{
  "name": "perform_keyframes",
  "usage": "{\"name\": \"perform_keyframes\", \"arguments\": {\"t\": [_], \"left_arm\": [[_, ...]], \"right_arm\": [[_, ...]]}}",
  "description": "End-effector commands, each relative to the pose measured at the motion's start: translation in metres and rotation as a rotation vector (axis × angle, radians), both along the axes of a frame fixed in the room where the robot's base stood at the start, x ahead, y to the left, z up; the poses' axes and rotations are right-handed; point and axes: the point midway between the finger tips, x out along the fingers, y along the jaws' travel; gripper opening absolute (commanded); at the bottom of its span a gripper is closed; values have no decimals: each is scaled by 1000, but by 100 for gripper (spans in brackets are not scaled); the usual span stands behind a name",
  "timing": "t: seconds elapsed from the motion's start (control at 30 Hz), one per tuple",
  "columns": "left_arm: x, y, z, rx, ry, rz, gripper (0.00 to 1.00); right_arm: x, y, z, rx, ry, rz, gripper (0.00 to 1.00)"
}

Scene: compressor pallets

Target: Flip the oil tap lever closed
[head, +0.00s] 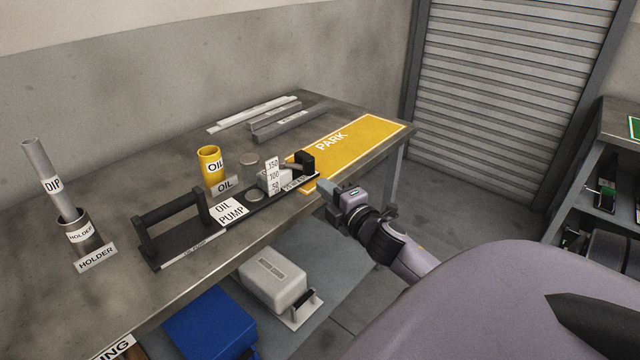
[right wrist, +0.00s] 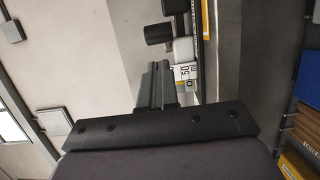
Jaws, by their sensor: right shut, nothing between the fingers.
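The oil pump (head: 230,213) is a long black unit on the workbench, with a white OIL PUMP label and a black handle at its left end. A small black lever (head: 303,160), which looks like the tap lever, stands at its right end beside a white graduated gauge (head: 272,175). In the right wrist view a black knob (right wrist: 158,33) and the gauge (right wrist: 186,72) show just beyond the fingers. My right gripper (head: 324,207) is shut and empty at the bench's front edge, close to the tap end. In its wrist view the fingers (right wrist: 157,86) are together; contact cannot be told.
A yellow PARK mat (head: 360,140) lies clear on the right of the bench. A yellow oil cup (head: 211,166), grey bars (head: 289,124) and a holder with a dipstick (head: 80,235) stand around the pump. A shelf (head: 330,275) below holds boxes.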

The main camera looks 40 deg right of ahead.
Motion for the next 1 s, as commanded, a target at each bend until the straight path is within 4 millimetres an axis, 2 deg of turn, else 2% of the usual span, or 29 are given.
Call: {"name": "perform_keyframes", "arguments": {"t": [0.3,0.5,1.0], "left_arm": [[1,-1,0,-2,-2,0,43],[2,-2,2,-5,-6,-1,43],[4,-3,4,-8,-10,-3,43]], "right_arm": [[-49,3,-1,1,2,-1,0],[-68,5,-1,1,1,-1,0],[-74,5,0,0,-1,0,0]]}}
